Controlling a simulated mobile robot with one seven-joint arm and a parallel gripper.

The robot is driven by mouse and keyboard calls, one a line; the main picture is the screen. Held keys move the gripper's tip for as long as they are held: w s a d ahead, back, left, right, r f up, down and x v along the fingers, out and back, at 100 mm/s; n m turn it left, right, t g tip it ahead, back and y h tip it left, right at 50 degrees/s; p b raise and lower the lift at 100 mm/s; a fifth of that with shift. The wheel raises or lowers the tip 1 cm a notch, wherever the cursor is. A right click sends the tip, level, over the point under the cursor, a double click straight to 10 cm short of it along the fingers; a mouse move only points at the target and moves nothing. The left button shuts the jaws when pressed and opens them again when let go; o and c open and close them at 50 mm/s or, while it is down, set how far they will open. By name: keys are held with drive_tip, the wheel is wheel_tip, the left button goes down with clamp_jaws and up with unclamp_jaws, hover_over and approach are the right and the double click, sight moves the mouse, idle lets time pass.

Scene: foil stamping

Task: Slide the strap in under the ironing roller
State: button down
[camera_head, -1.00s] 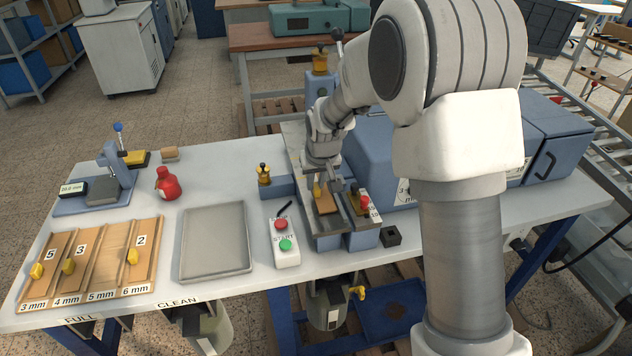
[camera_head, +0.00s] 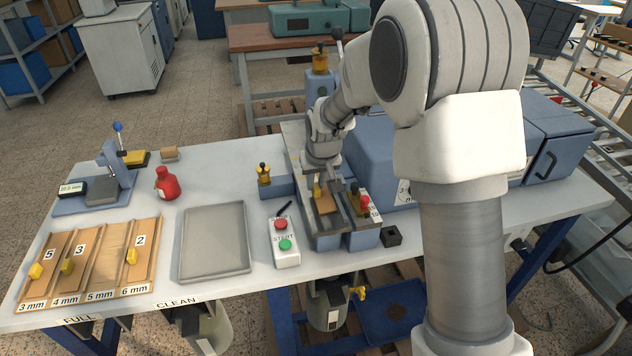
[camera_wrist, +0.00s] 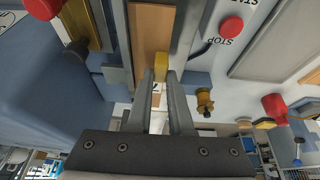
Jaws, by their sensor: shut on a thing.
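The tan strap (camera_head: 325,202) lies flat along the narrow grey bed (camera_head: 325,241) of the blue machine. It also shows in the wrist view (camera_wrist: 152,35), running away from my gripper. My gripper (camera_wrist: 161,75) is shut on a yellow block at the strap's near end, low over the bed. A white label with a black digit shows between the fingers. I cannot clearly make out the ironing roller. A brass part with a red knob (camera_head: 365,201) stands just right of the strap.
A START/STOP box (camera_head: 286,243) stands left of the bed, beside an empty grey tray (camera_head: 215,278). A wooden rack (camera_head: 98,262) with several yellow blocks, a red bottle (camera_head: 167,184) and a gauge stand (camera_head: 118,172) are further left. A small black block (camera_head: 391,236) sits right.

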idle(0.3)
drive_tip(key=c, duration=0.7)
unclamp_jaws()
drive_tip(key=shift+c, duration=0.2)
drive_tip(key=v, duration=1.7)
drive_tip(key=shift+r+b, duration=0.2)
drive_tip(key=shift+b, duration=0.1)
drive_tip(key=s+d+m, duration=0.1)
drive_tip(key=s+d, duration=0.4)
drive_tip(key=s, duration=0.7)
drive_tip(key=s+d+m+t, duration=0.1)
drive_tip(key=s+d, duration=0.4)
drive_tip(key=s, duration=0.8)
drive_tip(key=shift+s+d+r+h, duration=0.15)
drive_tip(key=shift+s+r+h, duration=0.1)
drive_tip(key=shift+r+h, duration=0.15)
